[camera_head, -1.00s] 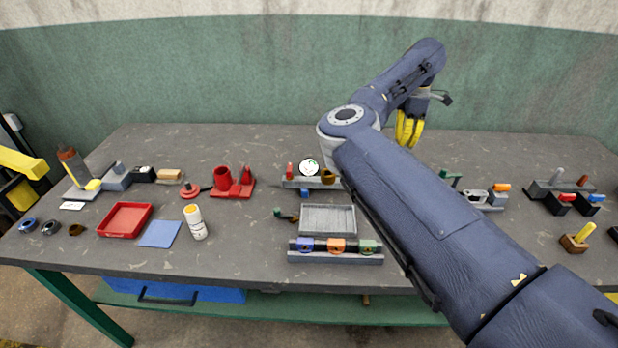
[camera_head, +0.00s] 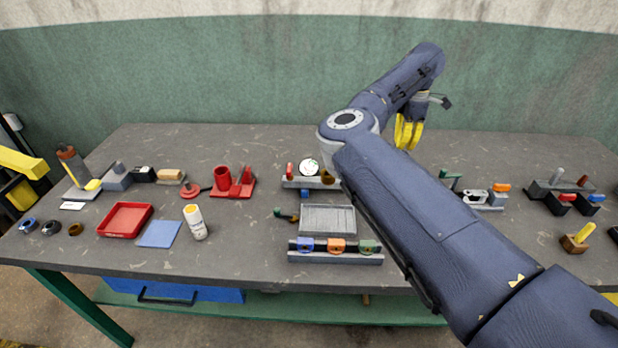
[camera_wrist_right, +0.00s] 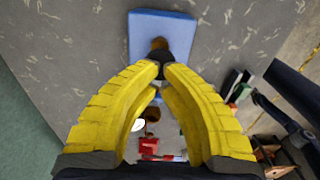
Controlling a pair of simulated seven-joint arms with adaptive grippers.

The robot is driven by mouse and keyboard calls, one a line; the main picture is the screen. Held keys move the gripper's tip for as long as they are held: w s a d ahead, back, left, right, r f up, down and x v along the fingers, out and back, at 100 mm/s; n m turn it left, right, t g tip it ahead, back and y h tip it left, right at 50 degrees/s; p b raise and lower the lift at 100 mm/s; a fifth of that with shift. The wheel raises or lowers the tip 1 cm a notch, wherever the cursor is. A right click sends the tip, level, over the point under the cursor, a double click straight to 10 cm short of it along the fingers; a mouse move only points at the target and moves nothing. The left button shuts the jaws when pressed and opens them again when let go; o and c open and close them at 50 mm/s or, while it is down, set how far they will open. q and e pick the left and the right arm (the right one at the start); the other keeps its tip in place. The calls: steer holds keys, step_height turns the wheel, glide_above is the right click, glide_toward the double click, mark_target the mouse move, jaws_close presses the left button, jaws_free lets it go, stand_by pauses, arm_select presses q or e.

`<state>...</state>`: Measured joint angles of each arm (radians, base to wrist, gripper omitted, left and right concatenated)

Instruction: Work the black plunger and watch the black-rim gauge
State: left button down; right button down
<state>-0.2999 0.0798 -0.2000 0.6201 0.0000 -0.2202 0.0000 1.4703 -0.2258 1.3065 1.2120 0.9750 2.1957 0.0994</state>
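The gauge (camera_head: 309,167) has a round white dial with a thin dark rim and stands at the table's middle; its reading is too small to tell. A white disc that looks like it shows in the right wrist view (camera_wrist_right: 138,125). My right gripper (camera_wrist_right: 160,70) has its yellow fingers brought together at dark tips. Just beyond the tips is a brown knob-like thing (camera_wrist_right: 159,43) in front of a blue plate (camera_wrist_right: 178,28). I cannot make out the black plunger. My left gripper is out of view.
A grey tray (camera_head: 328,207) and a rack with blue, orange and green pieces (camera_head: 335,258) stand in front of the gauge. A red tray (camera_head: 126,205), a blue mat (camera_head: 160,234) and a white bottle (camera_head: 195,222) are left. My right arm hides part of the table.

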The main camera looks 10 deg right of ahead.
steer(key=shift+f, duration=2.85)
steer(key=shift+r, duration=3.85)
steer(key=c, duration=2.1)
jaws_free()
jaws_close()
step_height(320, 180, up, 3)
steer(key=m, duration=0.3)
steer(key=shift+r, duration=0.2)
steer(key=shift+f+m, duration=1.5)
steer(key=shift+f, duration=0.7)
